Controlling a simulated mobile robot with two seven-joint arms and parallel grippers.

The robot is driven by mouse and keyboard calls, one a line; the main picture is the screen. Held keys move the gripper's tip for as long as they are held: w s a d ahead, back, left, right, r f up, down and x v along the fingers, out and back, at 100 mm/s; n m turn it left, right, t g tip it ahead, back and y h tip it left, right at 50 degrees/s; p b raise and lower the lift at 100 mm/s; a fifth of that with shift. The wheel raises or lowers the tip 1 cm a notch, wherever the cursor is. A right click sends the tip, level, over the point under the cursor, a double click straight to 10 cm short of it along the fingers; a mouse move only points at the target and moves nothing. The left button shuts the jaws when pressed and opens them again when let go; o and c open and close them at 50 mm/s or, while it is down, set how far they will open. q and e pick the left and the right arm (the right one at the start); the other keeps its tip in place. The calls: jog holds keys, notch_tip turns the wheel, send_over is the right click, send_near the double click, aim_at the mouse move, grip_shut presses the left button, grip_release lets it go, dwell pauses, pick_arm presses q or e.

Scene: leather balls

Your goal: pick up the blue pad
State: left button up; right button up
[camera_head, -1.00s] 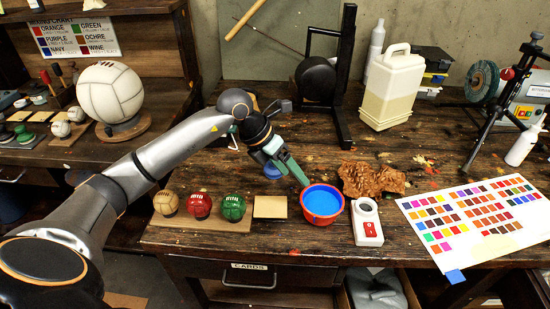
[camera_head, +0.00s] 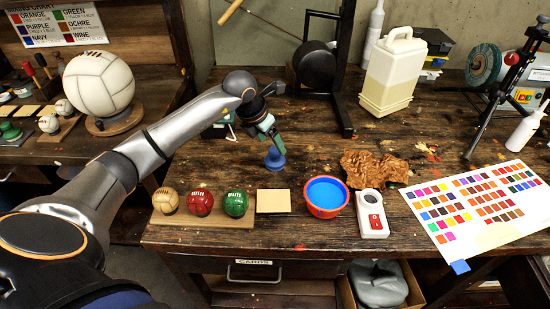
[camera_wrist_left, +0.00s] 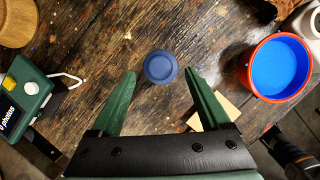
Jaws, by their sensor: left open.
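The blue pad (camera_head: 275,160) is a small dark-blue piece with a round base and a knob-like upper part, upright on the wooden workbench (camera_head: 310,135). In the left wrist view the blue pad (camera_wrist_left: 160,67) is a round disc seen from above. My left gripper (camera_head: 270,138) is just above it in the head view, pointing down. In the left wrist view its two green fingers (camera_wrist_left: 160,75) are spread, with the pad between and slightly beyond the tips. Nothing is held. My right gripper is not seen.
A red bowl of blue paint (camera_head: 325,194) stands right of the pad. Three small balls (camera_head: 200,202) sit on a board with a tan card (camera_head: 273,201) beside it. Crumpled brown leather (camera_head: 375,168) and a white device (camera_head: 372,213) lie further right. A black stand (camera_head: 345,70) rises behind.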

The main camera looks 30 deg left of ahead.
aim_at(274, 150)
pick_arm(q)
jog(key=p+x, duration=0.1)
jog(key=x, duration=0.4)
jog(key=shift+f, duration=0.15)
grip_shut()
dwell(0.4)
